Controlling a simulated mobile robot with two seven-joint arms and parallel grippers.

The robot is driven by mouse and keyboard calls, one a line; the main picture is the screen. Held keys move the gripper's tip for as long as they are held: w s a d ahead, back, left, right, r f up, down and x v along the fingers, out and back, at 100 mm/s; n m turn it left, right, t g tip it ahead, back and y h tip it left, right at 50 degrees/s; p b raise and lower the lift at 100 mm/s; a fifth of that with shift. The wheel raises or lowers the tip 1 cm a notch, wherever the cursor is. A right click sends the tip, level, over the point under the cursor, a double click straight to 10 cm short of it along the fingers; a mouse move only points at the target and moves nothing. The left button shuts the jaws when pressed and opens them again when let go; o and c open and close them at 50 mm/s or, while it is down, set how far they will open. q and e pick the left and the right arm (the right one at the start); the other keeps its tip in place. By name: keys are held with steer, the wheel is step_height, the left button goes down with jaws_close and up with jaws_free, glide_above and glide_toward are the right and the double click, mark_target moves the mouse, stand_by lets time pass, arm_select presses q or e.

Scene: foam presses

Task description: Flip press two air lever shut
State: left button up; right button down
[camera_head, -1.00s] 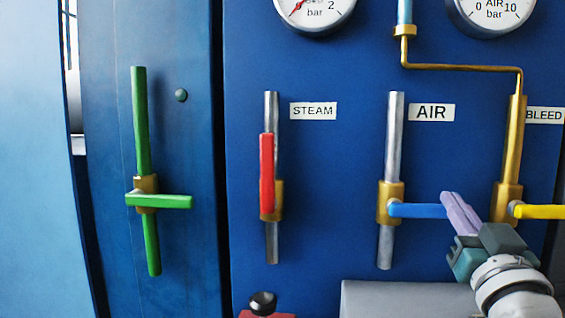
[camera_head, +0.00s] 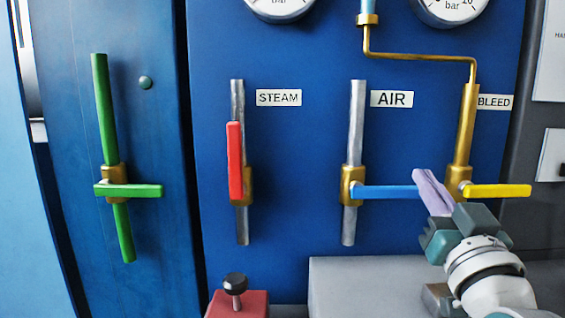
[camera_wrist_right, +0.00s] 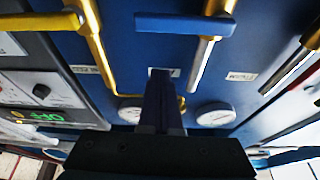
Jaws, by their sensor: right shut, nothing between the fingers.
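The blue air lever (camera_head: 385,192) sticks out level to the right from its brass valve on the grey pipe beside the AIR label (camera_head: 391,99). It lies crosswise to the pipe. My right gripper (camera_head: 432,190) is shut and empty, with its pale purple fingers at the lever's free end; whether they touch it I cannot tell. The right wrist view shows the blue lever (camera_wrist_right: 185,24) beyond the dark shut fingers (camera_wrist_right: 162,100), apart from them in the picture. My left gripper is not in view.
The yellow bleed lever (camera_head: 498,191) points right, close behind my right gripper. The red steam lever (camera_head: 235,160) stands upright along its pipe. A green lever (camera_head: 135,190) is level at the left. A grey box (camera_head: 370,285) and a red block with a black knob (camera_head: 235,285) sit below.

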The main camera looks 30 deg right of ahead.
steer(key=v, duration=0.5)
steer(key=shift+b, duration=0.3)
